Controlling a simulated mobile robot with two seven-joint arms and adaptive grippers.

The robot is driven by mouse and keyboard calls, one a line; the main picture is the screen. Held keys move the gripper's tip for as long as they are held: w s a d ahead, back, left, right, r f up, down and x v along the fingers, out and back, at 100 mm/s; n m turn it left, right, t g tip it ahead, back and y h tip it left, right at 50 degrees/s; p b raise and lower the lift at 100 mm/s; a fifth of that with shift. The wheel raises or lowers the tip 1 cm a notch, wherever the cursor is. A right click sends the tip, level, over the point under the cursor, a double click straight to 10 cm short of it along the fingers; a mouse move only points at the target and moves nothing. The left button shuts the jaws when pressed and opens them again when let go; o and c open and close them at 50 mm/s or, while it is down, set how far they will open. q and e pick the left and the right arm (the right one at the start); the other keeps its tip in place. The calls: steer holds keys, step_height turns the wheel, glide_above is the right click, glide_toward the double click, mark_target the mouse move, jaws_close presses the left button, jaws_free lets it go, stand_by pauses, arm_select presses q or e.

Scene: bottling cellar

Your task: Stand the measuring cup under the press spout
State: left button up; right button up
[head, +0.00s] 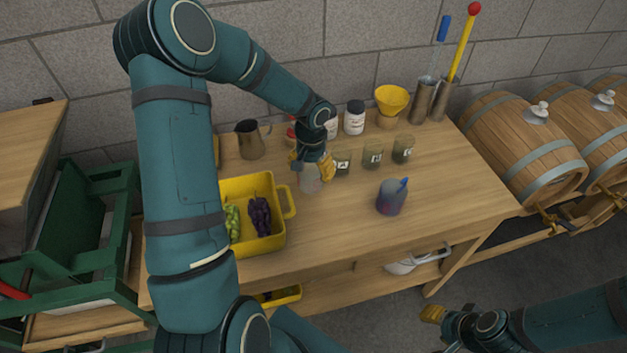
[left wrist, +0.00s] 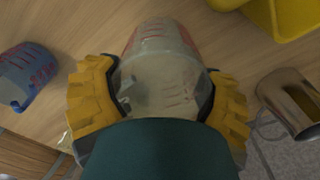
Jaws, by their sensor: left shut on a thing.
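A clear measuring cup (head: 311,181) with red marks is at the middle of the wooden table. My left gripper (head: 311,164) is shut on it from above. In the left wrist view the cup (left wrist: 163,65) sits between the two yellow fingers (left wrist: 160,100). I cannot tell whether its base touches the table. My right gripper (head: 434,314) is low at the front right, away from the table, and its opening is unclear. I cannot make out a press spout; a green frame (head: 120,195) stands at the left, partly hidden by my left arm.
A yellow crate (head: 262,245) with grapes is left of the cup. Several lettered glasses (head: 372,157), a metal jug (head: 250,140) and a yellow funnel (head: 391,98) are behind. The table's front right is clear.

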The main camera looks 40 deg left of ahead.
arm_select(q)
steer(key=shift+f+b, duration=0.3)
steer(key=shift+f, duration=2.1)
steer(key=shift+r, duration=0.1)
steer(key=o, duration=1)
steer(key=shift+o, duration=0.2)
